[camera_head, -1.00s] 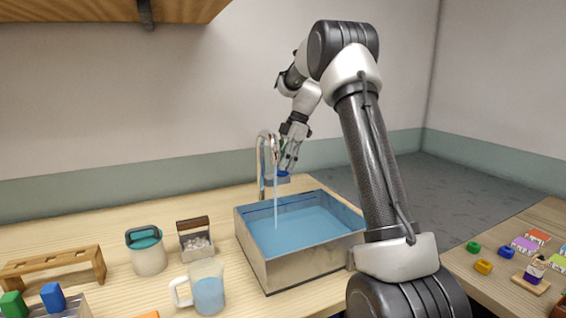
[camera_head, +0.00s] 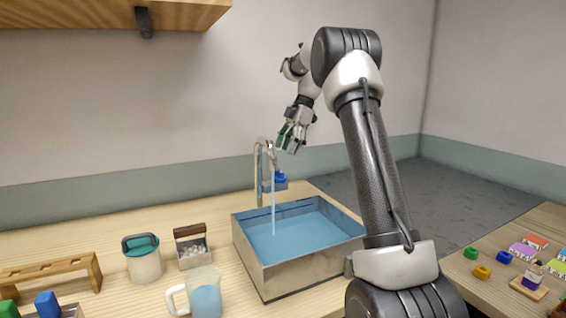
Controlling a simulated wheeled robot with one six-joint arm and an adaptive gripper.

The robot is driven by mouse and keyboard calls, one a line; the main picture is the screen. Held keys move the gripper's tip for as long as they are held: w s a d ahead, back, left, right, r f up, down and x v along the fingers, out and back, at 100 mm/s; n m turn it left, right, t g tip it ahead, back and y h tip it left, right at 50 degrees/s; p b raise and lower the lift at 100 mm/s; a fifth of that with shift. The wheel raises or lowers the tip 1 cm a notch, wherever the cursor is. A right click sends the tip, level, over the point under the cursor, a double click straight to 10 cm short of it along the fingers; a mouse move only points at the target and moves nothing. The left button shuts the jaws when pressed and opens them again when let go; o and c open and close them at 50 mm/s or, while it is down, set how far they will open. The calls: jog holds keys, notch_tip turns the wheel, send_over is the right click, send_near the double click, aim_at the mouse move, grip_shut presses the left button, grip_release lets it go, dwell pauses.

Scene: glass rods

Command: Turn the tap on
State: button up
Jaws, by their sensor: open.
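The tap (camera_head: 259,170) is a chrome gooseneck standing behind the sink. A thin stream of water (camera_head: 273,205) runs from its spout down into the sink. A blue tap handle (camera_head: 280,177) shows at the right of the tap. The metal sink (camera_head: 262,272) holds blue water. My gripper (camera_head: 283,150) is open and empty. It is above the blue handle, apart from it, next to the top of the spout in the picture.
A glass jug (camera_head: 206,297) with blue liquid, a teal-lidded jar (camera_head: 143,262), a small box of white pieces (camera_head: 192,248) and a wooden rack (camera_head: 50,268) stand left of the sink. A right-hand table (camera_head: 500,282) holds small coloured things.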

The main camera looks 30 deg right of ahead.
jog(key=v, duration=0.4)
jog(key=shift+r, duration=0.1)
dwell(0.3)
jog(key=s+d+f+m+h, duration=0.15)
jog(key=s+f+m, duration=0.5)
jog(key=m, duration=0.65)
jog(key=s+a+m+t+h, duration=0.1)
jog(key=s+a, duration=0.2)
jog(key=s, duration=0.8)
jog(key=s+a+m+t+h, duration=0.1)
jog(key=s+a+m+t, duration=0.1)
jog(key=s, duration=0.8)
jog(key=s+a+m+t+h, duration=0.1)
jog(key=s+a+m, duration=0.1)
jog(key=s, duration=0.9)
jog(key=shift+s+a+r, duration=0.35)
jog(key=shift+a, duration=0.5)
